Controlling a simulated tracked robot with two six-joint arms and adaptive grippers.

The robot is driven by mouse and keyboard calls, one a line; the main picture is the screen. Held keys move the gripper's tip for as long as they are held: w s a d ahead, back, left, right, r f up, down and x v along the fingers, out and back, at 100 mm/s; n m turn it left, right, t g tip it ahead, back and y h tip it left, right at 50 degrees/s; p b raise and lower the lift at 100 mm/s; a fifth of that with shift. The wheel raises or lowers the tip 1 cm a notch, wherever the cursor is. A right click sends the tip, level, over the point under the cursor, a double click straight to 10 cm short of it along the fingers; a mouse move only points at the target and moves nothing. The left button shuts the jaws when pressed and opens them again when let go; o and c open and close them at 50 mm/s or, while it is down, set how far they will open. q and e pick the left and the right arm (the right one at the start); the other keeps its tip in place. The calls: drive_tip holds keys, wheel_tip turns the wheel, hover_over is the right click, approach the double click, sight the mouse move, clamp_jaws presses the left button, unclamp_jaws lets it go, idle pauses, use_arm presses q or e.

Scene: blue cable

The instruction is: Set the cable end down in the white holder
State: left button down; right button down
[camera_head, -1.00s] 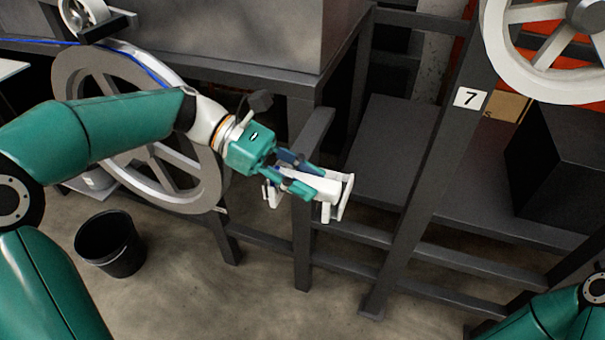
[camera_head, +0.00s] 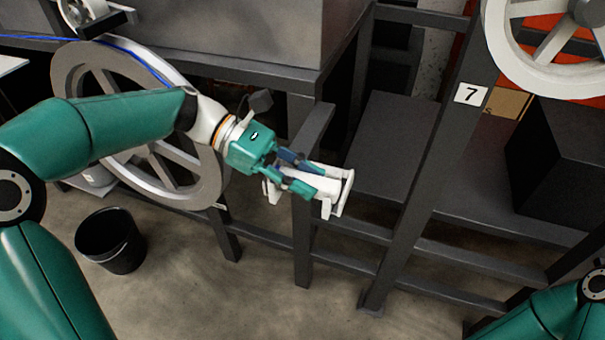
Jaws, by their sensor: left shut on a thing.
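My left gripper (camera_head: 312,181) is at the white holder (camera_head: 337,197), which is fixed on a dark frame post near the middle of the view. Its teal fingers are shut on the cable end, just above the holder. The cable end is mostly hidden by the fingers, and I cannot tell whether it touches the holder. The blue cable (camera_head: 133,59) runs from the left edge over the top of the large grey wheel (camera_head: 207,185). My right arm shows at the bottom right, but its gripper is out of view.
A black bucket (camera_head: 110,243) stands on the floor at the lower left. Dark frame beams surround the holder, with a slanted post bearing a "7" label (camera_head: 470,94) to its right. A pale wheel (camera_head: 520,60) is at the upper right.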

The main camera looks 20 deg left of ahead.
use_arm(q)
drive_tip(key=c, duration=0.8)
unclamp_jaws()
drive_tip(key=shift+o, duration=0.2)
drive_tip(key=shift+a, duration=0.1)
